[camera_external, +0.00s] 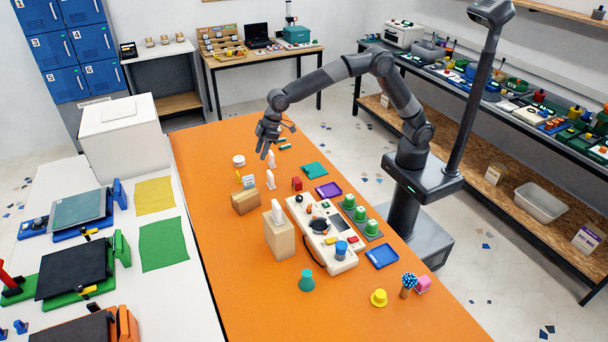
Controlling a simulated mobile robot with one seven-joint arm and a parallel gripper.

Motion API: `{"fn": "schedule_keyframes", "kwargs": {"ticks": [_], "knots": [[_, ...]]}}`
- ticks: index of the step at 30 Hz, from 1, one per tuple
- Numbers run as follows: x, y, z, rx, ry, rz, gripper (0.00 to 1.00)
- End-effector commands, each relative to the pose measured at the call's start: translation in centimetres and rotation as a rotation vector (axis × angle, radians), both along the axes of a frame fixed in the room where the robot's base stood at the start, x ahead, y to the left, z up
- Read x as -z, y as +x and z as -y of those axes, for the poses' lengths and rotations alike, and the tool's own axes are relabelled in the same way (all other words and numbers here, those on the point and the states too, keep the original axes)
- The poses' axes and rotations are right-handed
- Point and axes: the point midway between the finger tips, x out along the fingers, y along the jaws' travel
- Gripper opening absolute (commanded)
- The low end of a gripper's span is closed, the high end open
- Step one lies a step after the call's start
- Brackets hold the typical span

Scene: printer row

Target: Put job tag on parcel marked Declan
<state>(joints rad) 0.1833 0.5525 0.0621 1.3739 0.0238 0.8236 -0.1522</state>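My gripper (264,154) is over the far part of the orange table, pointing down; its fingers are too small to tell whether they are open or shut. A small white upright piece (272,160) shows right beside the fingertips; I cannot tell if they touch. Another white tag-like piece (270,181) stands nearer. A low brown box (245,202) lies at the left, with a white card (248,182) behind it. A taller tan box (280,238) stands nearer, with a white piece (277,209) at its top. No name is readable on either box.
The orange table (240,300) also holds a white control panel (322,235), green buttons (360,214), a purple tray (328,190), a blue tray (382,256), a teal cup (306,281) and a white round container (239,161). The near left table area is clear.

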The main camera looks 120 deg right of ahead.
Motion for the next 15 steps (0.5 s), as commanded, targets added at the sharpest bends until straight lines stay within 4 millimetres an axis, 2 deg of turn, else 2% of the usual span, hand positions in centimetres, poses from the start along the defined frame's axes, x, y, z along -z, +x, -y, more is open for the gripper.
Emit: {"fn": "schedule_keyframes", "kwargs": {"ticks": [1, 6, 11, 15], "knots": [[-1.6, -1.3, -0.6, -0.003, -0.003, 0.007, 0.37], [-6.2, -6.9, -2.6, -0.007, -0.013, 0.02, 0.37], [-9.5, -12.8, -4.2, -0.007, -0.018, 0.031, 0.37], [-11.4, -18.3, -5.5, -0.007, -0.02, 0.04, 0.37]]}}
